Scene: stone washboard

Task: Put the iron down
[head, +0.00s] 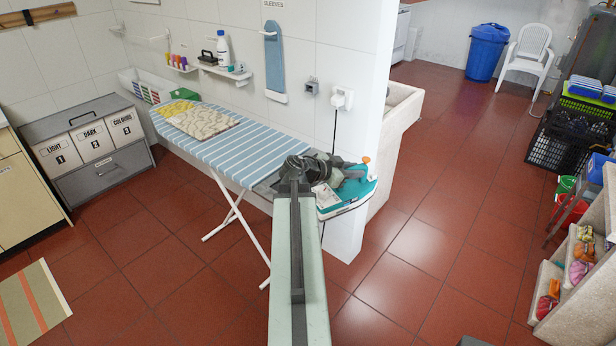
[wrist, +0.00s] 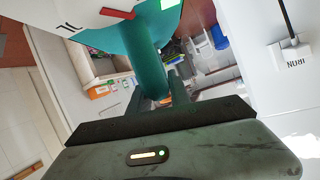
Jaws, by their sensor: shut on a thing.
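The teal and white iron (head: 345,199) is at the right end of the blue-striped ironing board (head: 225,143), near the wall corner. My gripper (head: 345,172) is shut on the iron's handle, with my arm partly in front of that end of the board. In the wrist view the iron's teal handle (wrist: 146,50) runs down to my gripper (wrist: 165,88), and its pale body fills the upper left. I cannot tell whether the iron touches any surface below it. A folded patterned cloth (head: 198,119) lies on the board's left part.
A white plug (head: 341,99) with a black cord sits on the wall above; the wrist view shows its socket plate (wrist: 293,56). A small shelf with bottles (head: 224,68) and a blue sleeve board (head: 274,58) are on the wall.

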